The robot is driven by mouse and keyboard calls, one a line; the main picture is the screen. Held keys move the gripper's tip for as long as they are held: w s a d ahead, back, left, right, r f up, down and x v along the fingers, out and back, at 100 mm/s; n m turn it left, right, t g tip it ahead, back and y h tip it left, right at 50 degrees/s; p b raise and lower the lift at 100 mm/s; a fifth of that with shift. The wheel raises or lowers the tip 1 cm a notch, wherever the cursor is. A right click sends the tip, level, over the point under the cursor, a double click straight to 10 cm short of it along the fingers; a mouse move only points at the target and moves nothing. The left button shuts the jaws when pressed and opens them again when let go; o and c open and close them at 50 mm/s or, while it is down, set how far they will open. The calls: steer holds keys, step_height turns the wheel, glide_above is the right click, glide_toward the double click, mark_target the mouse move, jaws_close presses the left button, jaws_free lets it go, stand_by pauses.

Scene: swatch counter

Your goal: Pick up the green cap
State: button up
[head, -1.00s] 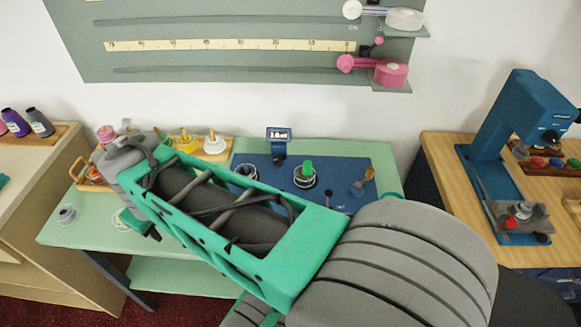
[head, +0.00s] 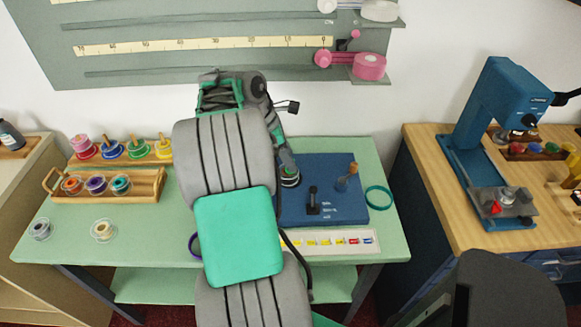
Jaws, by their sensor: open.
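The green cap is not clearly visible now. A second ago it showed on a small round holder on the blue board (head: 335,212). The rim of that holder (head: 290,181) now shows at the end of my arm. My gripper (head: 288,170) points down over that spot. Its jaws are open, but its fingers are small and partly hidden. I cannot tell whether they are around the cap or above it. My arm also covers the left part of the board.
A wooden tray of small spools (head: 108,198) and several coloured spools on pegs (head: 112,149) stand left. A lever (head: 313,202) and a brush-like piece (head: 347,178) rise from the board. A teal ring (head: 378,196) lies right. A blue press (head: 490,120) stands on the right bench.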

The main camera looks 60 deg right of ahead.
steer(key=shift+x, duration=1.15)
steer(key=shift+c, duration=0.5)
jaws_close()
